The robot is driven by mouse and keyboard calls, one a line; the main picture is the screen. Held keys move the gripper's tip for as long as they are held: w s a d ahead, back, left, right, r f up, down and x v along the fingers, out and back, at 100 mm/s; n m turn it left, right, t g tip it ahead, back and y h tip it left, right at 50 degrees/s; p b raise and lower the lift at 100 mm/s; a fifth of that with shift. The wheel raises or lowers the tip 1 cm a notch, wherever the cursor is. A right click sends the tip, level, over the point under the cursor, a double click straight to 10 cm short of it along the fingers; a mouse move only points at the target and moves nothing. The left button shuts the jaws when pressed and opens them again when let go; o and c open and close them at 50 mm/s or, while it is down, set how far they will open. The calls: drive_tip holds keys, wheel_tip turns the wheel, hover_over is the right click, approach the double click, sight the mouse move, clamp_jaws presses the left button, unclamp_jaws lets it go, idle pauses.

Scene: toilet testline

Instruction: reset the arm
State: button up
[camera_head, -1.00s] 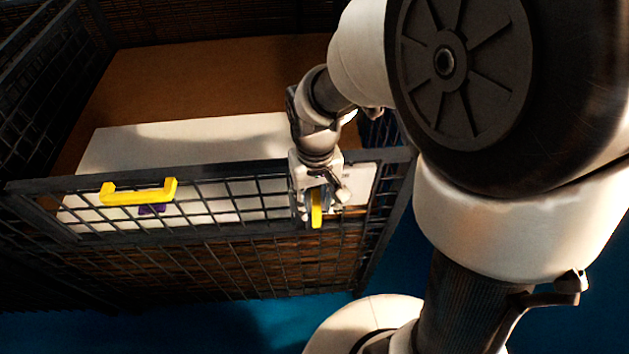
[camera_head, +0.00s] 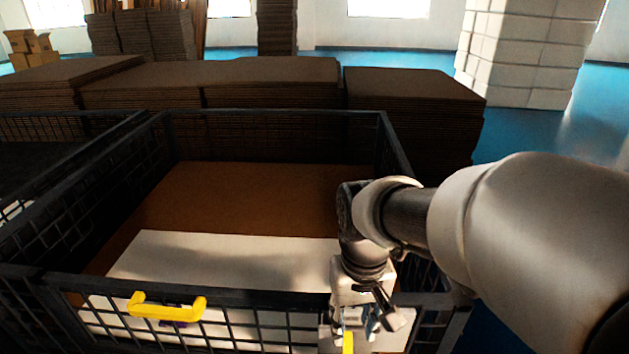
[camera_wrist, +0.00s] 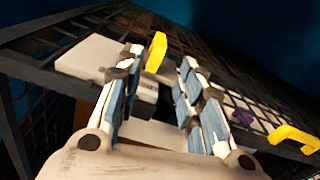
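My gripper (camera_head: 358,322) hangs at the front mesh wall of a dark wire cage (camera_head: 265,296), near its right end. In the wrist view its two blue-padded fingers (camera_wrist: 161,62) stand apart with a clear gap. A yellow handle (camera_wrist: 156,52) shows near the fingertips, closer to the left one; I cannot tell if it touches. In the head view this handle (camera_head: 348,343) shows just below the gripper, partly cut off. My arm reaches in from the right.
A second yellow handle (camera_head: 167,306) is on the cage front at left. A white panel (camera_head: 215,257) and brown cardboard (camera_head: 262,200) lie inside the cage. Stacks of brown sheets (camera_head: 270,82) stand behind, with a white block pillar (camera_head: 522,50) at right. Blue floor is open there.

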drive_tip(key=s+d+f+t+b, duration=0.1)
drive_tip(key=s+d+t+b, duration=0.1)
drive_tip(key=s+b, duration=0.2)
drive_tip(key=s+d+f+m+t+b, duration=0.1)
drive_tip(key=s+d+t+b, duration=0.1)
drive_tip(key=s, duration=0.6)
drive_tip(key=shift+s+d+f+b, duration=0.35)
drive_tip(key=shift+d+b, duration=0.3)
drive_tip(key=shift+b, duration=0.45)
drive_tip(key=shift+w, duration=0.15)
idle(0.4)
